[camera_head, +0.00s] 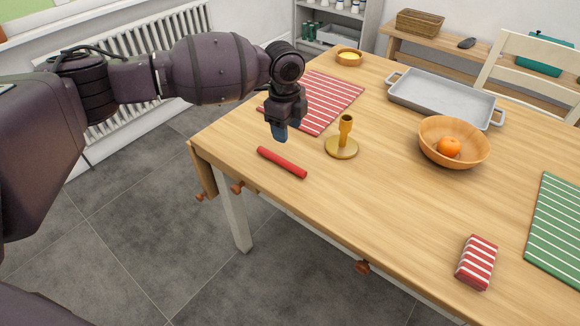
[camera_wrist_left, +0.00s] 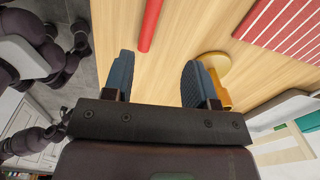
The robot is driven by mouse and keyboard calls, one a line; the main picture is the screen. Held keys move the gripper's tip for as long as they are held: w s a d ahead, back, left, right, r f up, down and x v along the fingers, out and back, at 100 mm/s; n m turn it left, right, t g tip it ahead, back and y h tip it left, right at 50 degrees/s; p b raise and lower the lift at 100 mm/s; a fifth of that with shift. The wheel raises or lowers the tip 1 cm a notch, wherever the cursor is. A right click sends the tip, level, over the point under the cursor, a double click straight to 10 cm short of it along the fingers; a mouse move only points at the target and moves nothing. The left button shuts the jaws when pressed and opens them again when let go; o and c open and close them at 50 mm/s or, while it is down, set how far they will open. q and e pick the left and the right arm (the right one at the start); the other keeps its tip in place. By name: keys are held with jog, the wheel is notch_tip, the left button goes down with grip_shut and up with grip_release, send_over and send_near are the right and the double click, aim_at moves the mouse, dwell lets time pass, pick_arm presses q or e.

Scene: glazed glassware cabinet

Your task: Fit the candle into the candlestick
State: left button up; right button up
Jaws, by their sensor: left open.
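The red candle (camera_head: 282,162) lies flat on the wooden table near its front left edge. In the left wrist view the candle (camera_wrist_left: 151,22) lies beyond the fingertips, between their lines. The brass candlestick (camera_head: 343,146) stands upright on the table to the right of the candle, and its socket looks empty. It also shows in the left wrist view (camera_wrist_left: 217,63), partly hidden behind one finger. My left gripper (camera_head: 281,131) is above the table between the two, open and empty; its fingers (camera_wrist_left: 155,75) are spread in the left wrist view. My right gripper is not in view.
A red striped placemat (camera_head: 330,95) lies behind the gripper. A wooden bowl with an orange (camera_head: 449,147), a grey tray (camera_head: 440,100), a folded red striped cloth (camera_head: 477,262) and a green placemat (camera_head: 560,225) are to the right. The table's front middle is clear.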

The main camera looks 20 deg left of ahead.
aim_at(281, 159)
pick_arm(q)
jog(key=shift+s+a+f+m+g, duration=0.3)
jog(key=shift+a+f+m, duration=0.15)
jog(key=shift+f+m, duration=0.2)
notch_tip(281, 159, down, 4)
jog(key=shift+r+b, duration=0.1)
jog(key=shift+b, duration=0.45)
jog(key=shift+w+f, duration=0.1)
jog(key=shift+f, duration=0.55)
jog(key=f, duration=0.2)
jog(key=a+f+b, duration=0.1)
jog(key=f, duration=0.1)
jog(key=shift+w+f+b, duration=0.15)
jog(key=shift+f+b, duration=0.15)
jog(key=shift+r, duration=0.15)
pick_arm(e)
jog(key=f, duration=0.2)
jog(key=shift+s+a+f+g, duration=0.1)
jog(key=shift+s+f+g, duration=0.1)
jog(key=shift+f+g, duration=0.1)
pick_arm(q)
jog(key=shift+c, duration=0.7)
grip_shut()
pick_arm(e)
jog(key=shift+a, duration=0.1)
